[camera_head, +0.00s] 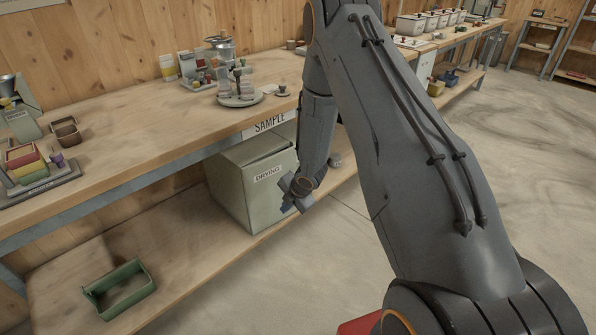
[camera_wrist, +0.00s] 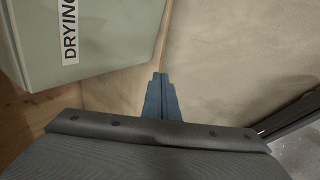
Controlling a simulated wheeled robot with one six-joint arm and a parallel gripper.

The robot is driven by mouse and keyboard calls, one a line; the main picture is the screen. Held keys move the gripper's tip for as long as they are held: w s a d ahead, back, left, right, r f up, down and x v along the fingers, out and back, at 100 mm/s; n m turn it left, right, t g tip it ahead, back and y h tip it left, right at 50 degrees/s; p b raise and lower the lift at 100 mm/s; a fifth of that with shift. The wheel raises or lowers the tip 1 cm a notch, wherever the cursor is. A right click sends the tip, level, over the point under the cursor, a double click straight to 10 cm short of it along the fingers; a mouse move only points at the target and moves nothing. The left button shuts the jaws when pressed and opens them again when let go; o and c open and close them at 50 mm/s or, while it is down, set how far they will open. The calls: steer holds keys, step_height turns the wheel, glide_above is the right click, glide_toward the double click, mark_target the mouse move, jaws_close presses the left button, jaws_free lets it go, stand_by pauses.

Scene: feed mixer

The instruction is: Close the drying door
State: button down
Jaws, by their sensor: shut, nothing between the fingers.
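The drying cabinet (camera_head: 228,190) is a pale green box on the lower shelf, under the bench. Its front face, the drying door (camera_head: 268,198), bears a white "DRYING" label. In the wrist view the labelled door (camera_wrist: 105,40) fills the upper left. I cannot tell how far the door stands open. My gripper (camera_head: 287,209) is low in front of the door's right part, and my wrist hides some of it. In the wrist view the blue fingers of my gripper (camera_wrist: 160,78) are together and empty, just right of and below the door's lower corner, apart from it in the picture.
A green open tray (camera_head: 118,290) lies on the lower shelf at the left. The bench top (camera_head: 150,125) above holds colored bins, a round plate with small items and jars. A "SAMPLE" label (camera_head: 270,122) marks the bench edge. The floor (camera_head: 320,260) before the cabinet is clear.

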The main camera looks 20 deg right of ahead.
steer(key=w+d+f+t+y+b, duration=0.1)
steer(key=w+d+t+y+b, duration=0.1)
steer(key=w+d+b, duration=0.15)
steer(key=m+t+y+b, duration=0.1)
steer(key=t+y+b, duration=0.1)
steer(key=t+b, duration=1)
glide_toward(295, 154)
steer(key=shift+g, duration=0.9)
steer(key=w+b, duration=0.1)
steer(key=w, duration=0.1)
steer(key=w+a+r+b, duration=0.1)
steer(key=b, duration=0.1)
steer(key=w+b, duration=0.2)
steer(key=shift+w+a+r, duration=0.3)
steer(key=shift+a+r, duration=0.05)
steer(key=shift+w, duration=0.25)
steer(key=shift+x, duration=0.85)
steer(key=shift+d, duration=0.15)
